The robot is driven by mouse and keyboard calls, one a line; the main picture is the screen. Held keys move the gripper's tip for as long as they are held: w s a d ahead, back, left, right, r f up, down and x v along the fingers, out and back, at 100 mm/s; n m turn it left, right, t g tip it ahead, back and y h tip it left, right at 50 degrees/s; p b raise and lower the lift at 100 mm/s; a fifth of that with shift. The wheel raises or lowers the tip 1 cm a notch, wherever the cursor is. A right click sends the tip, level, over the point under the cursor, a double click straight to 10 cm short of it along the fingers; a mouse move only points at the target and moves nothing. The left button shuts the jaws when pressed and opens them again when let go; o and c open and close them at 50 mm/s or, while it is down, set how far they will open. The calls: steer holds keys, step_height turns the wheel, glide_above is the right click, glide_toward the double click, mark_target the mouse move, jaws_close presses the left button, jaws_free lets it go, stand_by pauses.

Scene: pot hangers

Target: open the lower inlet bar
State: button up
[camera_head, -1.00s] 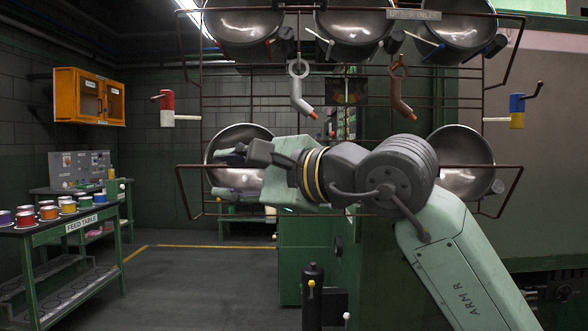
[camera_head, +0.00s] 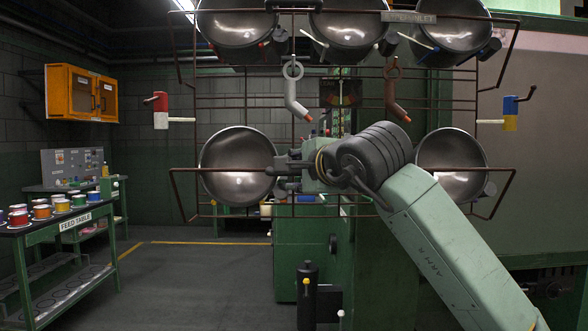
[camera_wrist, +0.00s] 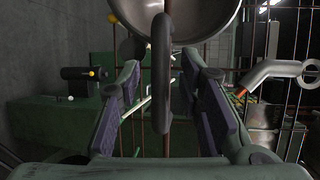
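A thin brown bar (camera_head: 205,169) runs across the front of the rack before the two lower pots. No readable label marks it, so I take it as the lower inlet bar. My gripper (camera_head: 287,173) is at this bar's height, just right of the lower left pot (camera_head: 238,165). In the wrist view, my gripper (camera_wrist: 160,118) has its two purple-padded fingers wide apart. A thin brown rod (camera_wrist: 168,150) runs upright in the picture between them, apparently this bar. I see no clamping on it. A thick dark grey loop hides part of the rod.
Upper pots (camera_head: 347,30) hang above, beside a label reading upper inlet (camera_head: 408,17). A grey hook (camera_head: 293,95) and a brown hook (camera_head: 393,95) hang between the rows. The lower right pot (camera_head: 450,165) is beside my arm. The feed table (camera_head: 75,222) stands at left; the floor between is clear.

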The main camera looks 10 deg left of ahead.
steer(key=shift+w+a+f, duration=0.1)
steer(key=shift+w+a, duration=0.05)
steer(key=shift+w, duration=0.2)
steer(key=shift+c, duration=0.4)
jaws_close()
stand_by(0.4)
